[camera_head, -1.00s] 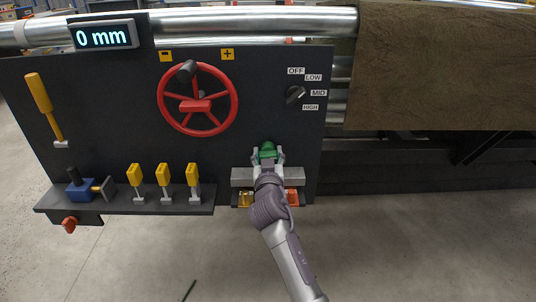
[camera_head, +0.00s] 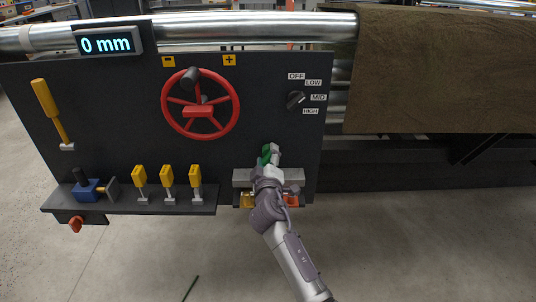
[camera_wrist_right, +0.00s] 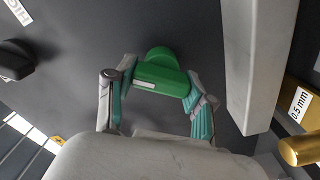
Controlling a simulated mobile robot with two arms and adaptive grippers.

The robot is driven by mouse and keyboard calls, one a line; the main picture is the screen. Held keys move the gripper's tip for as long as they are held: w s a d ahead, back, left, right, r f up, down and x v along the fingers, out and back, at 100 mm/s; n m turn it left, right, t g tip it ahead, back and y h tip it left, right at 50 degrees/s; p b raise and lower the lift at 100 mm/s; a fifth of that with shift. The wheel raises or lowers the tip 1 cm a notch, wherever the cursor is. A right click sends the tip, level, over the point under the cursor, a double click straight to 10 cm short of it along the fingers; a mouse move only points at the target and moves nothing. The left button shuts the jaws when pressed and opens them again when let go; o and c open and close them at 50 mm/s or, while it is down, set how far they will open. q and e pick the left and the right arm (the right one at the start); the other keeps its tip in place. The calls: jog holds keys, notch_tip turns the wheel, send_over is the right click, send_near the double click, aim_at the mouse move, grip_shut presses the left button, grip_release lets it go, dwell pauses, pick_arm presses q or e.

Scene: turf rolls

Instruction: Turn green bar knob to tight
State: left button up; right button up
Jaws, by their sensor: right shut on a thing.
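The green bar knob (camera_head: 266,155) is on the dark panel, above the grey block. In the right wrist view the knob (camera_wrist_right: 160,76) shows as a green bar with a rounded base behind it and a pale strip on its front. My right gripper (camera_head: 269,157) is shut on the knob, one finger at each end of the bar. In the right wrist view the gripper (camera_wrist_right: 155,88) has its pads against the bar's two ends. The gripper partly hides the knob in the head view. No tight marking can be read. My left gripper is not in view.
A red handwheel (camera_head: 235,105) and a black selector knob (camera_head: 295,100) sit higher on the panel. A grey block (camera_head: 243,178) is close by the gripper. Yellow levers (camera_head: 168,177) stand on a ledge to the left.

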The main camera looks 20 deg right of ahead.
jog(key=n+p, duration=0.2)
jog(key=n, duration=0.3)
jog(key=shift+n, duration=0.4)
pick_arm(q)
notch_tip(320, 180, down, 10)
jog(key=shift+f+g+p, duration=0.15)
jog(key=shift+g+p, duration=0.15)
jog(key=shift+p, duration=0.05)
pick_arm(e)
jog(key=shift+f+n, duration=0.15)
jog(key=shift+n, duration=0.65)
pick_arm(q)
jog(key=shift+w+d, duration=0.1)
pick_arm(e)
jog(key=o, duration=1.2)
jog(key=shift+c, duration=0.2)
jog(key=v, duration=1.2)
